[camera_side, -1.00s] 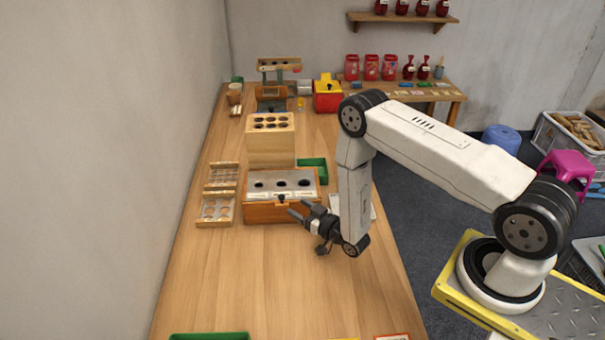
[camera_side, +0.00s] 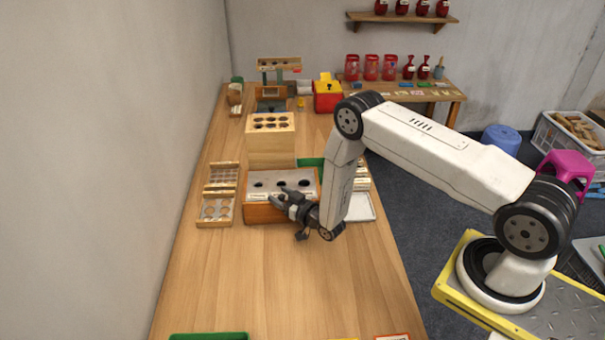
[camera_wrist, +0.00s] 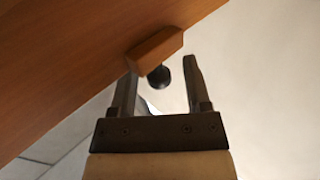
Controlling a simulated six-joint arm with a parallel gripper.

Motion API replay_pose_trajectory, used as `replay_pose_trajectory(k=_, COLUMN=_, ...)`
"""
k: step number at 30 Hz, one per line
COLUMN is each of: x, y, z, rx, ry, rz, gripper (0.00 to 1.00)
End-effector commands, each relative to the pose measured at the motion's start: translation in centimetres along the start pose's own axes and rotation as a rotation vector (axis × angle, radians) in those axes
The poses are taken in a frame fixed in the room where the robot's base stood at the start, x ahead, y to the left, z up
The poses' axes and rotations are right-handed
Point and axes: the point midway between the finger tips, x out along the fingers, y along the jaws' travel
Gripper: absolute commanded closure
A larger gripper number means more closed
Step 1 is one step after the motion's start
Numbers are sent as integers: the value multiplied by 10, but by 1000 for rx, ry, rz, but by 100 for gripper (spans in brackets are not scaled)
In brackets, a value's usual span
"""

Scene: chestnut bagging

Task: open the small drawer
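The small drawer is in an orange-brown wooden box (camera_side: 262,213) with a grey top with dark holes, on the table in the side view. In the wrist view its front shows as a small wooden block (camera_wrist: 157,48) with a dark round knob (camera_wrist: 159,77). My gripper (camera_side: 277,201) is at the front of the box and hides the knob in the side view. In the wrist view my gripper (camera_wrist: 161,66) is open, and the knob appears between its two fingers with gaps on both sides. I cannot tell whether the fingers reach its depth. The drawer looks shut.
A light wooden block with holes (camera_side: 270,150) stands behind the box. Wooden trays (camera_side: 216,210) lie to its left and a white tray (camera_side: 361,208) to its right. The table in front is clear up to a green tray (camera_side: 208,336).

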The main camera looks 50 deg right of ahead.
Motion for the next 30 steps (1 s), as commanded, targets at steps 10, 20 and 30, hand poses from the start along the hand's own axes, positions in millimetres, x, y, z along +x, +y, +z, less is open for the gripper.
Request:
replay_pose_trajectory(k=10, x=0, y=0, z=0, rx=0, ry=0, rz=0, gripper=100)
replay_pose_trajectory(k=20, x=0, y=0, z=0, rx=0, ry=0, rz=0, gripper=100)
replay_pose_trajectory(k=30, x=0, y=0, z=0, rx=0, ry=0, rz=0, gripper=100)
